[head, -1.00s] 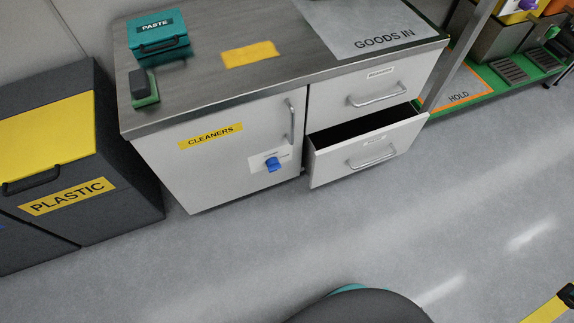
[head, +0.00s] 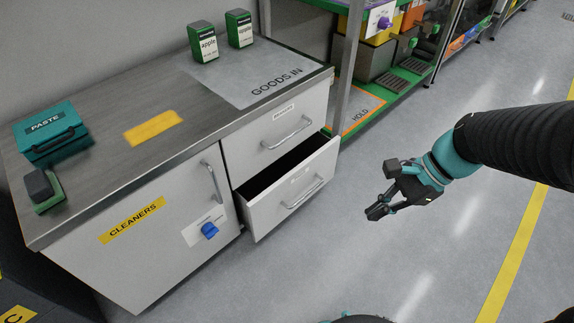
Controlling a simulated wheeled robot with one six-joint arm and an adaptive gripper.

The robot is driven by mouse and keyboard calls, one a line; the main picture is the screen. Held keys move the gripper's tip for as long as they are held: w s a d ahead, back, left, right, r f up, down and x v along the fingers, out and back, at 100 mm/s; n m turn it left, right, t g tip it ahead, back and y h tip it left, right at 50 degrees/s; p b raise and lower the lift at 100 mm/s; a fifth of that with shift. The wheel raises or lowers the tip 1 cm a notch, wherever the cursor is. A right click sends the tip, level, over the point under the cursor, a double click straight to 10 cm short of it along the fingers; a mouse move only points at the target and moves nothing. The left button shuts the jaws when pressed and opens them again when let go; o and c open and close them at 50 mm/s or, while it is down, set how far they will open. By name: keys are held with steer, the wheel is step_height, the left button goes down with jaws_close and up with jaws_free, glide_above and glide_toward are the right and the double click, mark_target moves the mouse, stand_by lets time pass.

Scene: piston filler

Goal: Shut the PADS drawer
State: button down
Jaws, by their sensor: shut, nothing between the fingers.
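The lower drawer (head: 296,191) of the white cabinet is pulled partway out, with a dark open gap behind its front. It has a metal bar handle (head: 304,193) and a small label that is too small to read. My gripper (head: 376,207) is shut and empty, in the air to the right of the open drawer and apart from it. The upper drawer (head: 284,128) is closed; its small label is hard to read.
A green HOLD shelf (head: 366,118) stands right. Floor before the drawer is clear.

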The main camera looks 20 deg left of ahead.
steer(key=w+a+f+m+g+y+b, duration=0.2)
steer(key=w+a+f+m+g+y, duration=0.25)
steer(key=a+f+m, duration=0.65)
steer(key=m+y+b, duration=0.3)
steer(key=m+y, duration=0.3)
steer(key=m, duration=0.4)
glide_toward(250, 209)
steer(key=s+a, duration=0.3)
steer(key=a, duration=0.1)
steer(key=shift+w+a+f+t, duration=0.15)
steer(key=shift+a+t, duration=0.1)
steer(key=shift+a, duration=0.5)
